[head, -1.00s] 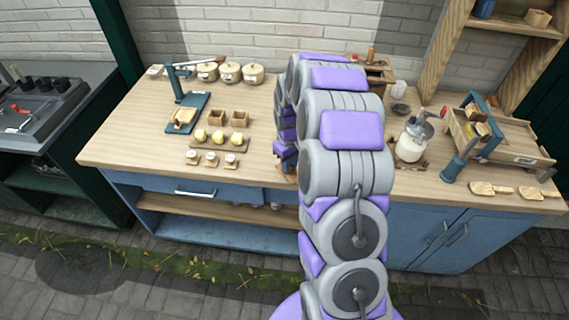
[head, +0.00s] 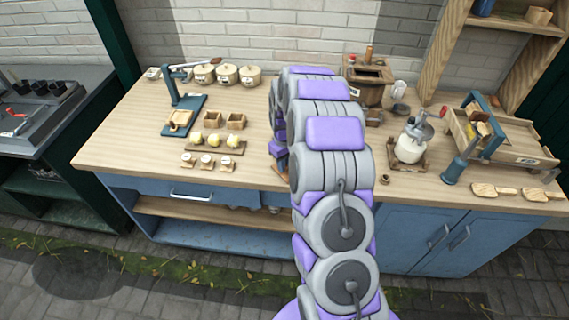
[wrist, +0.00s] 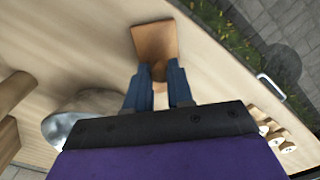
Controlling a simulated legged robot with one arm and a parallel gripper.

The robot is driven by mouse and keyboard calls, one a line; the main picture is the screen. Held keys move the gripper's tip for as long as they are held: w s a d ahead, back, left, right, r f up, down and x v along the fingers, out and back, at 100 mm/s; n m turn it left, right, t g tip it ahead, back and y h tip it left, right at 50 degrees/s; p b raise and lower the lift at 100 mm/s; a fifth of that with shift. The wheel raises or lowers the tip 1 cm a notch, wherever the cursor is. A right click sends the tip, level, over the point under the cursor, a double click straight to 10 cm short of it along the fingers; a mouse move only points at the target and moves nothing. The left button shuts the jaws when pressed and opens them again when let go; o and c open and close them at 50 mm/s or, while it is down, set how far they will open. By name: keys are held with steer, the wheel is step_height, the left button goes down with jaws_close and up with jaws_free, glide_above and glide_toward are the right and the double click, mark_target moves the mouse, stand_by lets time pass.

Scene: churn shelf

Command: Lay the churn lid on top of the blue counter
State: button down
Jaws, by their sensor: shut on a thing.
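My gripper (wrist: 158,74) is shut on the narrow handle part of a brown wooden piece, which I take to be the churn lid (wrist: 155,40). The lid's flat board reaches out past the fingertips over the wooden top of the blue counter (wrist: 225,75). I cannot tell whether it touches the counter. In the head view my arm hides most of the gripper, and only a brown edge of the lid (head: 280,170) shows near the counter's front. The wooden churn (head: 368,84) stands at the back with a dark open top.
Small cups and yellow lumps on boards (head: 218,142) stand left of my gripper. Lidded pots (head: 227,74) line the back. A white-bodied separator (head: 410,147) and a wooden tray (head: 515,150) stand right. A metallic rounded thing (wrist: 62,128) shows left in the wrist view.

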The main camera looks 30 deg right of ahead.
steer(key=c, duration=1.4)
jaws_free()
steer(key=o, duration=0.4)
steer(key=shift+a, duration=0.45)
steer(key=shift+d+r, duration=0.3)
steer(key=shift+r, duration=0.1)
step_height(320, 180, up, 10)
steer(key=p, duration=0.2)
steer(key=s+a+r, duration=0.6)
steer(key=r, duration=0.1)
steer(key=s+a+r, duration=0.2)
steer(key=s+a, duration=0.1)
steer(key=s, duration=0.3)
steer(key=s+a+r, duration=0.3)
steer(key=s+a, duration=0.1)
steer(key=s, duration=0.2)
steer(key=s+a+m+g, duration=0.1)
steer(key=s, duration=1)
steer(key=s+a+m, duration=0.1)
steer(key=s+a, duration=0.1)
steer(key=s, duration=0.9)
steer(key=shift+a+g, duration=0.3)
steer(key=shift+g, duration=0.1)
